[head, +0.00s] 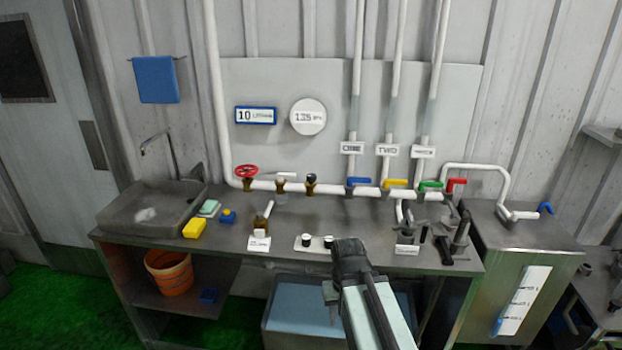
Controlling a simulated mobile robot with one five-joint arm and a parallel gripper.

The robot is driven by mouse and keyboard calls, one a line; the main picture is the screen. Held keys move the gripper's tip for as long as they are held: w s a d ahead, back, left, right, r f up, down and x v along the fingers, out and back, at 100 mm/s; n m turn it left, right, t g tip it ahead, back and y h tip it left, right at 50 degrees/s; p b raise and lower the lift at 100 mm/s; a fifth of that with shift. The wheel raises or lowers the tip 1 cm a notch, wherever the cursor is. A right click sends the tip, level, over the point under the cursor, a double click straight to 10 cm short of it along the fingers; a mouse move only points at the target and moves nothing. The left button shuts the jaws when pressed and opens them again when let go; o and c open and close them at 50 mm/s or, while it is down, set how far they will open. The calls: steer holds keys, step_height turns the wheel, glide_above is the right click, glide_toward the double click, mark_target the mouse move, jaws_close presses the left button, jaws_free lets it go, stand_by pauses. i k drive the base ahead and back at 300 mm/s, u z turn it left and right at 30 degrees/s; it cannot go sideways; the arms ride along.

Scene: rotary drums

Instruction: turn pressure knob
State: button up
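A white pipe runs along the wall above the bench. On it sit a red round handwheel (246,171), a valve with a pale lever (281,184) and a small dark knob on a brass body (311,182). A white plate (316,248) on the bench's front carries two small black knobs (306,240). No label shows which is the pressure knob. A round white gauge (308,117) reads about 135. My gripper (348,250) is dark, at the bench's front edge, just right of the plate. It is below and right of the pipe knob. Its fingers cannot be made out.
Blue (358,182), yellow (395,184), green (430,186) and red (456,183) valve handles line the pipe to the right. Dark fittings (455,240) crowd the bench's right end. A sink (150,205) and yellow sponge (194,229) are at left. The bench middle is fairly clear.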

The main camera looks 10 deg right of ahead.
mark_target(311, 178)
steer(key=u, duration=0.4)
steer(key=i, duration=0.95)
steer(key=u, duration=1)
steer(key=k, duration=0.7)
steer(key=i, duration=0.9)
